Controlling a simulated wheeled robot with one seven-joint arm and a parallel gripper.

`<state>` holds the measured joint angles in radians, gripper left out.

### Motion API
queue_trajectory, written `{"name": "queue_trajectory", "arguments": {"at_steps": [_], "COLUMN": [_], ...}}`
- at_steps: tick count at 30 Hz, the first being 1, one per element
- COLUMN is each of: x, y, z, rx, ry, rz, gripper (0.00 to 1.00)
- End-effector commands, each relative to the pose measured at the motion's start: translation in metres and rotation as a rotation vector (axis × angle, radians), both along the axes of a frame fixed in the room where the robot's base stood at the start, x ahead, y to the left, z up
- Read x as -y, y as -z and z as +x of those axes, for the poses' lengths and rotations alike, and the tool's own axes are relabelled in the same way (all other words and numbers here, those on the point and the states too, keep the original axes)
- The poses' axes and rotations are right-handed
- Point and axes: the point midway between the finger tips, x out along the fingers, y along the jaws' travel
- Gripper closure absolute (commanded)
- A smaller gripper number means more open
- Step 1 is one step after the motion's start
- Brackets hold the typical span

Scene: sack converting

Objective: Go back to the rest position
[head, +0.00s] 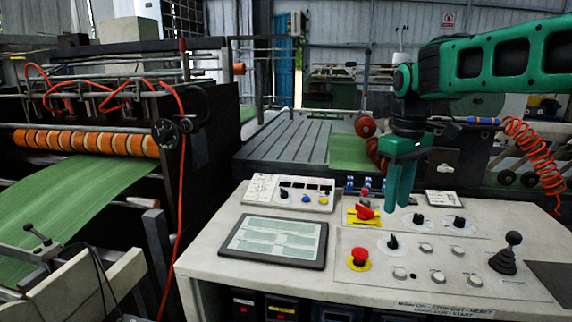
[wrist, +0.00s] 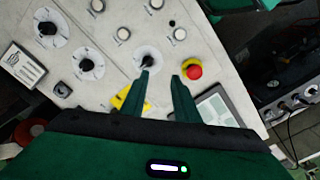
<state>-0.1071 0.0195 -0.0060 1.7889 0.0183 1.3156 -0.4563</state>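My gripper (head: 398,204) hangs from the green arm with its fingers pointing down over the control desk (head: 205,262). In the wrist view my gripper (wrist: 162,76) shows two green fingers standing apart with nothing between them. Beyond the tips are a black selector knob (wrist: 147,61) and a red emergency button (wrist: 193,69). The same red button (head: 359,256) is below and left of the fingers in the head view. The fingers appear to be above the panel; I cannot tell the exact gap.
A red rotary switch on a yellow plate (head: 364,212) is just left of the fingers. A black joystick (head: 506,255) stands at right, a tablet screen (head: 275,240) lies at left. A coiled orange hose (head: 535,160) hangs at right. Rollers and green sheet (head: 75,195) fill the left.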

Motion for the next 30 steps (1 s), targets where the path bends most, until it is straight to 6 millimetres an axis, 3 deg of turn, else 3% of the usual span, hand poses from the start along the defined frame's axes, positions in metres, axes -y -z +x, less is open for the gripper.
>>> {"name": "queue_trajectory", "arguments": {"at_steps": [11,14,17,21,24,27,30], "x": [0.071,0.093,0.117,0.145,0.153,0.156,0.156], "y": [0.023,0.034,0.052,0.085,0.107,0.124,0.133], "z": [-0.068,-0.097,-0.139,-0.209,-0.249,-0.277,-0.292], "rx": [0.001,0.000,0.000,-0.003,-0.007,-0.010,-0.012], "ry": [0.297,0.410,0.558,0.798,0.933,1.028,1.079], "rz": [-0.007,-0.008,-0.006,0.000,0.007,0.011,0.014], "gripper": [0.72,0.72,0.72,0.72,0.72,0.72,0.72]}}
